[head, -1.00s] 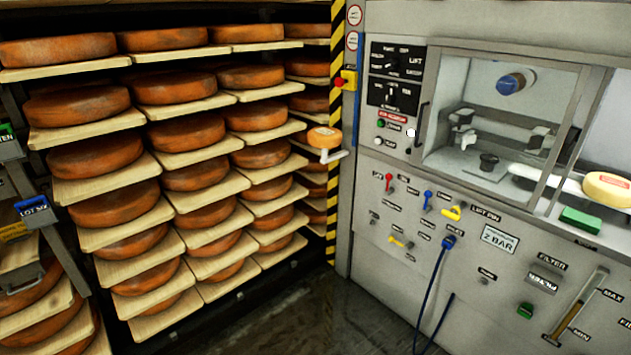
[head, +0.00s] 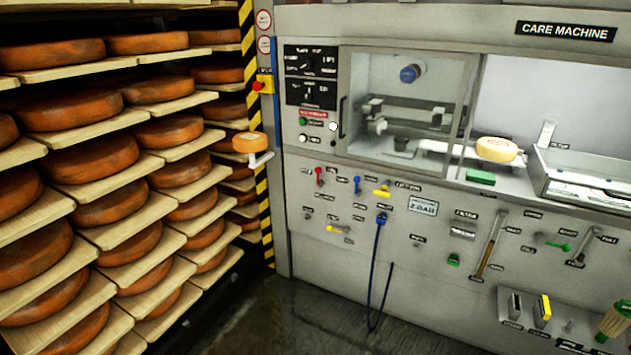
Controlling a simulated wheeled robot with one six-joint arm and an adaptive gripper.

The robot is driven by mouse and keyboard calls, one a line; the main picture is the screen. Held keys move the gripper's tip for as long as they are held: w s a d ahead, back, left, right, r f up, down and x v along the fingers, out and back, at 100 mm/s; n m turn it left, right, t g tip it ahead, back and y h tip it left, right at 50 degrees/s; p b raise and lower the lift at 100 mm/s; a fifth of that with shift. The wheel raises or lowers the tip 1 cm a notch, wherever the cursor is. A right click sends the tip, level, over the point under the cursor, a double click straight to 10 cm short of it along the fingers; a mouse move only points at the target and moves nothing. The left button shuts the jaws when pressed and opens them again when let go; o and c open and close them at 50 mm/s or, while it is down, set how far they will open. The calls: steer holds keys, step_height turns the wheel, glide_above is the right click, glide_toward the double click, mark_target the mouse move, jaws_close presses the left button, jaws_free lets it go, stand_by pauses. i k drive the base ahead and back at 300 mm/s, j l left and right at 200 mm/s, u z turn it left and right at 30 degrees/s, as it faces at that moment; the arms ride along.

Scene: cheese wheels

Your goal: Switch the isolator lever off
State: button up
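The panel of a grey machine (head: 340,235) carries several small levers, and their labels are too small to read, so I cannot tell which one is the isolator lever. A red-handled lever (head: 319,177) stands upright at the panel's upper left. A blue lever (head: 357,184) and a yellow lever (head: 382,193) are to its right. A green-handled lever (head: 558,246) lies roughly level at the right. Black plates with rotary switches (head: 310,93) are at the upper left. My gripper is not in view.
Shelves of cheese wheels (head: 95,159) fill the left side. A red button on a yellow box (head: 262,85) is beside the striped post (head: 262,200). A blue hose (head: 374,270) hangs before the panel. A brush (head: 614,321) stands at lower right. Dark floor (head: 290,315) is clear at the lower middle.

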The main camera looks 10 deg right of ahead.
mark_target(318, 184)
steer(key=i+l, duration=0.1)
steer(key=i, duration=1)
steer(key=i+l, duration=0.1)
steer(key=i, duration=1)
